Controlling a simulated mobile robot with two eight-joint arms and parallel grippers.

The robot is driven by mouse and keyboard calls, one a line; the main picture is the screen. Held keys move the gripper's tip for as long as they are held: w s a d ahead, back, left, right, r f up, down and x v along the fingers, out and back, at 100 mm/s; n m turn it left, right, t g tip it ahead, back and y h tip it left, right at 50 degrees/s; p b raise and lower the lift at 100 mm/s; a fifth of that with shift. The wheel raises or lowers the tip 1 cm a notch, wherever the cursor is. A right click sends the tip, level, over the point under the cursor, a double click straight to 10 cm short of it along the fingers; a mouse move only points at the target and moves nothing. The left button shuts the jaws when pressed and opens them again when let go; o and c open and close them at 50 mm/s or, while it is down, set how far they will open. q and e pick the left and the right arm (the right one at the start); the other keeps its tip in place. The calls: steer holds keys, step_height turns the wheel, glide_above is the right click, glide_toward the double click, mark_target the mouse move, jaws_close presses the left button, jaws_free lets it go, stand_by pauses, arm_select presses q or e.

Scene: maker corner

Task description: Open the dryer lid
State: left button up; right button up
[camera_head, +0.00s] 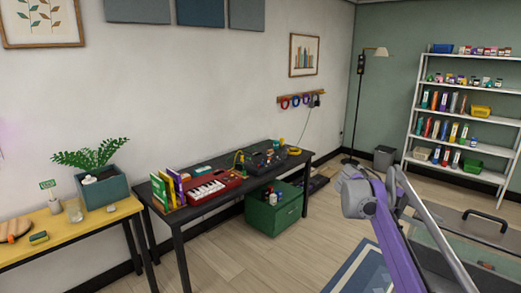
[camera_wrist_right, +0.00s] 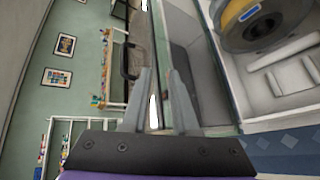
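The dryer (camera_head: 465,255) is a clear-walled box at the lower right of the head view, cut off by the picture's edge. Its grey lid (camera_head: 455,217) looks flat and closed, with a black bar handle (camera_head: 485,221) on it. In the right wrist view the handle (camera_wrist_right: 125,62) shows just left of the fingertips. My right gripper (camera_wrist_right: 160,78) is open, its grey fingers apart with nothing gripped. The handle is not between the fingers; I cannot tell whether one touches it. My right arm hides part of the dryer in the head view. My left gripper is not in view.
A yellow spool (camera_wrist_right: 250,18) and white parts lie at the right of the wrist view. A white shelf (camera_head: 408,140) stands behind the dryer. A black table (camera_head: 165,215) and green cabinet (camera_head: 272,215) stand left.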

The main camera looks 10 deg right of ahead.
steer(key=s+a+f+t+y, duration=0.2)
steer(key=s+a+f+t, duration=0.1)
steer(key=a, duration=0.4)
steer(key=s+a+f+n+t+y, duration=0.1)
steer(key=s+a+f+t+y, duration=0.1)
steer(key=s+a+f, duration=0.3)
step_height(320, 180, down, 4)
steer(key=shift+s+a+r+t+y, duration=0.2)
steer(key=shift+s+a+t+y, duration=0.2)
steer(key=shift+a+y, duration=0.4)
steer(key=s+a+f+t+y, duration=0.1)
steer(key=s+a+f+y, duration=0.1)
steer(key=s+a+f, duration=0.2)
steer(key=s+a+f+t+y, duration=0.2)
steer(key=s+a+f, duration=0.3)
steer(key=a+f, duration=0.1)
steer(key=s+a+f+t+y, duration=0.1)
steer(key=s+a+f+y, duration=0.1)
steer(key=s+a+f, duration=0.2)
steer(key=shift+s+a+f+m+t+y, duration=0.2)
steer(key=shift+a+f+m+t+y, duration=0.15)
steer(key=shift+a+f, duration=0.55)
steer(key=shift+c, duration=0.3)
steer(key=shift+s+a+f, duration=0.1)
steer(key=shift+s+a, duration=0.05)
steer(key=shift+a, duration=0.15)
steer(key=shift+c, duration=1.2)
jaws_close()
